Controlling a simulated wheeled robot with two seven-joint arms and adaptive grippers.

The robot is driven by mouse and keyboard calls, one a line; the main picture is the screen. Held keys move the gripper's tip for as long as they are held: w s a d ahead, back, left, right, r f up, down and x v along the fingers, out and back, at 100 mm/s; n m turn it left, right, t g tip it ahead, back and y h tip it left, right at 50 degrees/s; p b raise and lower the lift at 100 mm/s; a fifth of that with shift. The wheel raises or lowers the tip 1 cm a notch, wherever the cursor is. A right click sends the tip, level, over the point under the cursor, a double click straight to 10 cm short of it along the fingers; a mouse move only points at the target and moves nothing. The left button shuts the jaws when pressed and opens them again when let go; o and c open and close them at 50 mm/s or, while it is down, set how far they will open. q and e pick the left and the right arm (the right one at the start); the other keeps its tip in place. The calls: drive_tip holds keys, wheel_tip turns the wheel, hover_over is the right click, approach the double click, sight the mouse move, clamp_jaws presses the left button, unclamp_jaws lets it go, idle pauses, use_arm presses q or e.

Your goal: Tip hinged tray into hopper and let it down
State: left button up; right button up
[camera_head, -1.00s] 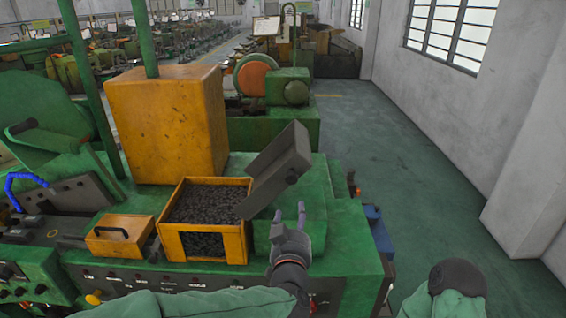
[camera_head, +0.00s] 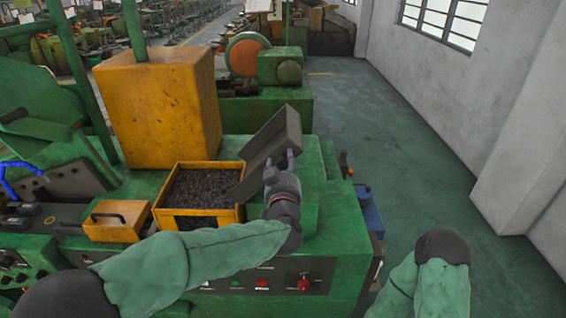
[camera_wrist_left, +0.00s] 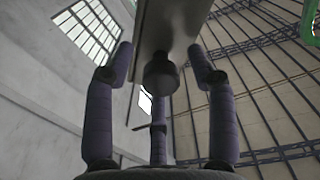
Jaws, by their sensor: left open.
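The grey hinged tray (camera_head: 262,150) is tilted, its right end high and its left end low at the right side of the yellow hopper (camera_head: 167,205). Dark small pieces fill much of the hopper. My left gripper (camera_head: 280,160) is open at the right part of the tray, in front of it. In the left wrist view, its fingers (camera_wrist_left: 163,62) stand around a dark round knob (camera_wrist_left: 160,78) on the tray (camera_wrist_left: 172,22), with gaps at the sides. I cannot tell whether the rear finger touches the knob. My right gripper is out of view.
A green machine bed (camera_head: 345,230) carries the hopper. A yellow box with a handle (camera_head: 117,220) is left of it, and a tall orange-yellow block (camera_head: 160,110) stands behind. Green floor (camera_head: 400,140) is clear to the right, before the white wall.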

use_arm(q)
drive_tip(key=shift+w, duration=0.3)
clamp_jaws()
drive_tip(key=shift+d+f, duration=0.1)
